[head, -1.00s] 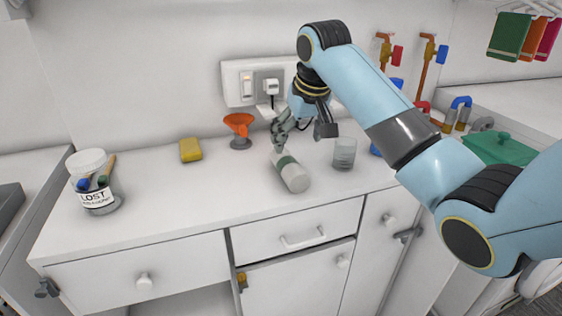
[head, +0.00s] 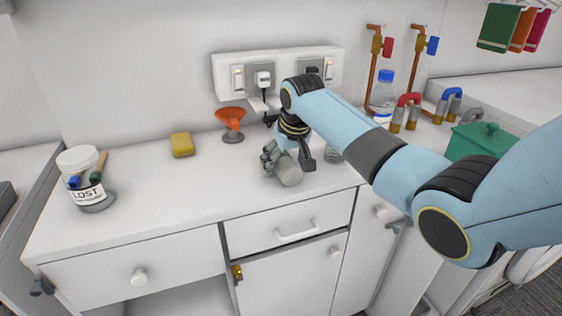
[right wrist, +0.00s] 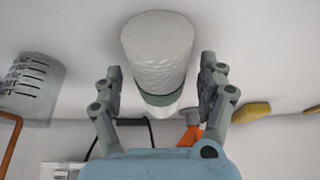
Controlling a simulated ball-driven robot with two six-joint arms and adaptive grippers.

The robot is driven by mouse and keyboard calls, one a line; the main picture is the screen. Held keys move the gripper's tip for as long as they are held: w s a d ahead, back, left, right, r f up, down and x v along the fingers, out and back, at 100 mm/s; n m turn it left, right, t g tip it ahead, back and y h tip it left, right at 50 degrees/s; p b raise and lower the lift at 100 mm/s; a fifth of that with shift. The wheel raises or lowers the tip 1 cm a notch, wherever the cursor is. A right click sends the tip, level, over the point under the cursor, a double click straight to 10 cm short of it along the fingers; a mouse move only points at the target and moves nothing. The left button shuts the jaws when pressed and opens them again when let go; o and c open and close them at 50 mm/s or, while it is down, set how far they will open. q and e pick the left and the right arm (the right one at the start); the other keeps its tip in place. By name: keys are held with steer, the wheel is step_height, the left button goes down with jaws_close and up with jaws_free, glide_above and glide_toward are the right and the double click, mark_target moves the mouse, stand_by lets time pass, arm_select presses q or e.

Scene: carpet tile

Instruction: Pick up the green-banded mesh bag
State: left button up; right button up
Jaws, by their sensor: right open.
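In the right wrist view the fingers of my right gripper (right wrist: 160,80) stand apart, one on each side of the bag, with a small gap on both sides. It is open and empty. My left gripper is not in view.
A clear cup with markings (right wrist: 30,88) stands close beside the bag, mostly hidden by my arm in the head view. A jar labelled LOST (head: 85,178) stands far left. The counter front is clear.

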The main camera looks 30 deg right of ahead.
steer(key=c, duration=1.2)
steer(key=shift+r, duration=0.1)
steer(key=shift+c, duration=0.2)
